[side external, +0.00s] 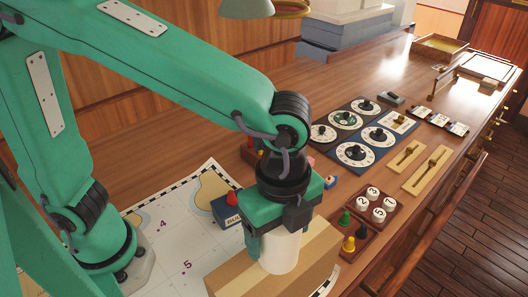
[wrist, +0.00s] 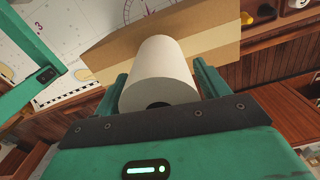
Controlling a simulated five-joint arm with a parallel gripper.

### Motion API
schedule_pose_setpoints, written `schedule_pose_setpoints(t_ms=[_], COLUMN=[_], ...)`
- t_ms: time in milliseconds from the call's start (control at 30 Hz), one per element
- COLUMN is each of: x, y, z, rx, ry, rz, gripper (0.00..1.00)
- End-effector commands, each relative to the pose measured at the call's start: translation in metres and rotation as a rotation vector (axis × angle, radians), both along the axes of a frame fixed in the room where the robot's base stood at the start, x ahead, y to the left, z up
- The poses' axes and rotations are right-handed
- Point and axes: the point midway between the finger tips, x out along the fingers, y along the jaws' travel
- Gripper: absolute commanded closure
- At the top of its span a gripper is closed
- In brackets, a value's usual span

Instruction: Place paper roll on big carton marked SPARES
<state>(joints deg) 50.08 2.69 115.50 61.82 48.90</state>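The white paper roll (side external: 281,253) is upright between the two fingers of my gripper (side external: 277,245), which is shut on it. The roll (wrist: 162,70) also shows in the wrist view, with a green finger of my gripper (wrist: 160,85) against each side. A brown carton (side external: 238,277) is directly below the roll, and its top (wrist: 110,52) shows beyond the roll in the wrist view. The roll's lower end is over the carton top; I cannot tell whether it touches. No SPARES marking is readable on the carton.
A chart (side external: 165,240) lies left of the carton. A dark blue box (side external: 227,210) with a red piece stands behind it. A tray of coloured pegs (side external: 352,240) and a numbered-knob tray (side external: 375,205) are close on the right. Dial panels (side external: 355,152) sit farther back.

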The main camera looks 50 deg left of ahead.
Motion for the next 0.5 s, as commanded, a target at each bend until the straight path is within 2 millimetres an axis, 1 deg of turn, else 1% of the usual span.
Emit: schedule_pose_setpoints(t_ms=[333,500], x=[0.0000,0.0003], y=[0.0000,-0.0002], z=[0.0004,0.0058], rx=[0.000,-0.001], ry=[0.000,-0.001], rz=[0.000,0.000], gripper=[0.17,0.17])
